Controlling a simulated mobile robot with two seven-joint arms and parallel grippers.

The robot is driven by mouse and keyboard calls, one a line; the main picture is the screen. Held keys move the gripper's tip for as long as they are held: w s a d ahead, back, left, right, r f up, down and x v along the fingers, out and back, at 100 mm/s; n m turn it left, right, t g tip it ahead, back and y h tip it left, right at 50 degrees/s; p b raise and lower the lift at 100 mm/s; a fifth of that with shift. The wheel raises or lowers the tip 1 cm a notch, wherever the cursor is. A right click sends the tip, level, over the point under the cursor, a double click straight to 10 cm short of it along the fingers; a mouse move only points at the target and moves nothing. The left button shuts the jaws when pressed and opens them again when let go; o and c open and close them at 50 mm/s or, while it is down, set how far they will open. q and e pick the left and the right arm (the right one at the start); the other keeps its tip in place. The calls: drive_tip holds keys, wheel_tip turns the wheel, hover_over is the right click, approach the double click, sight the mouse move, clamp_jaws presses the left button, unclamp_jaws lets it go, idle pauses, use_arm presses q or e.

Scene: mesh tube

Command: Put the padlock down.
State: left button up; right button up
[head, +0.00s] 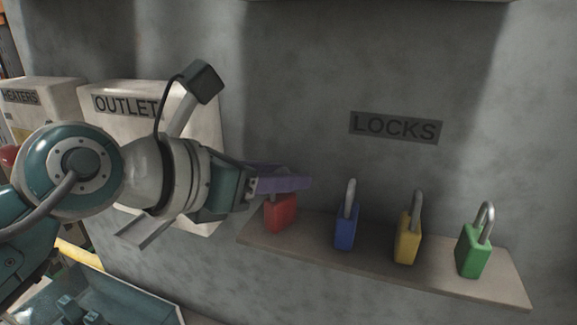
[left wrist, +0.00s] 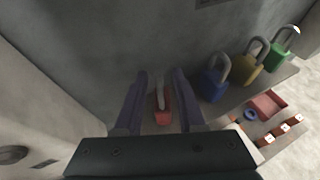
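The red padlock (head: 280,213) is upright on the left end of the shelf (head: 330,248) under the LOCKS sign. My left gripper (head: 303,183) is at its top, and its purple fingers hide the shackle in the head view. In the left wrist view the red padlock (left wrist: 162,108) and its grey shackle show between the two spread fingers (left wrist: 160,76), with a gap on each side. The left gripper is open. My right gripper is in neither view.
A blue padlock (head: 346,230), a yellow padlock (head: 408,243) and a green padlock (head: 473,252) stand to the right on the same shelf. The wall is close behind. The OUTLET box (head: 205,115) is at left. A red tray (left wrist: 268,104) shows below the shelf.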

use_arm(q)
drive_tip(key=shift+r, duration=0.25)
drive_tip(key=v, duration=1.2)
drive_tip(key=shift+f+b, duration=0.15)
drive_tip(key=shift+b, duration=0.3)
